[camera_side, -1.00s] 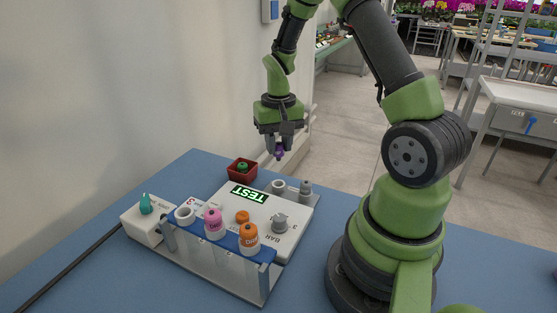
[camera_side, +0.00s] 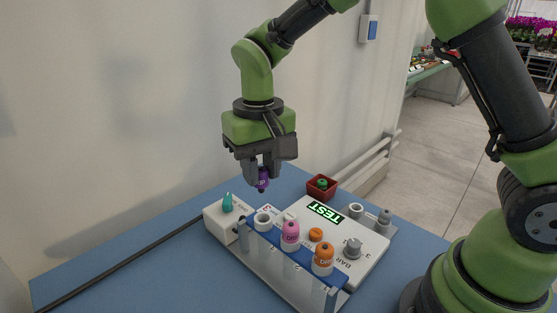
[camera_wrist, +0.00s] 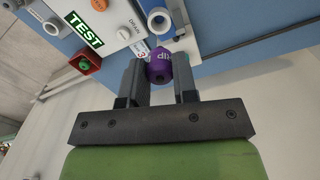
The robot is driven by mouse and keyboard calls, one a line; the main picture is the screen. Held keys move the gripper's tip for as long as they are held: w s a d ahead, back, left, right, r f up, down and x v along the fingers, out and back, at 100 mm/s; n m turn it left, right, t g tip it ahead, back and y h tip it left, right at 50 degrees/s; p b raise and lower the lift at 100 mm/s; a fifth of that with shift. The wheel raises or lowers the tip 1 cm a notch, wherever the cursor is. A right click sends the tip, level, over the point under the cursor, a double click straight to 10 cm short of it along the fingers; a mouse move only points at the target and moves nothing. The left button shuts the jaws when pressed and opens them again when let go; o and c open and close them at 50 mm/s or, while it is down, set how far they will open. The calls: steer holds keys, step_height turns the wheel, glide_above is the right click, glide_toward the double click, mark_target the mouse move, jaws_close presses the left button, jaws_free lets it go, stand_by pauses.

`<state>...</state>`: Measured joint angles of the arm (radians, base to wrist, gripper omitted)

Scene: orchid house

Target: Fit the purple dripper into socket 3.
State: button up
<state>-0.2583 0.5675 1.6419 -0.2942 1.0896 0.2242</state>
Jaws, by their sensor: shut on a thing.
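My gripper (camera_side: 262,176) is shut on the purple dripper (camera_side: 263,183), which hangs with its narrow tip down above the table. In the wrist view the purple dripper (camera_wrist: 160,71) sits between the two fingers. A clear rack (camera_side: 288,276) with a blue top stands below and to the right. An open white ring (camera_side: 263,219) is at its left end, below the dripper and apart from it. In the wrist view a "3" label (camera_wrist: 143,56) shows close to the dripper; which hole it marks is hard to tell. A pink dripper (camera_side: 290,234) and an orange dripper (camera_side: 323,258) stand in the rack.
A white tester box (camera_side: 355,263) with a lit TEST display (camera_side: 326,212), a grey knob (camera_side: 353,248) and an orange button (camera_side: 315,234) stands behind the rack. A white block with a teal knob (camera_side: 227,203) is left.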

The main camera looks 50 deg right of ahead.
mark_target(262, 192)
steer(key=shift+f, duration=2.2)
steer(key=shift+f, duration=1.5)
stand_by(0.8)
steer(key=o, duration=1.3)
steer(key=shift+r, duration=0.1)
steer(key=shift+r, duration=3.45)
steer(key=s+d+r+t+y, duration=0.1)
steer(key=s+d+r+t, duration=0.25)
steer(key=s+r, duration=0.5)
steer(key=s+d+r+m+t+y, duration=0.1)
steer(key=s+d+r+t, duration=0.1)
steer(key=s, duration=0.7)
step_height(262, 192, up, 2)
steer(key=shift+s+d+r+t, duration=0.1)
steer(key=shift+s+d+t, duration=0.2)
steer(key=shift+t, duration=0.55)
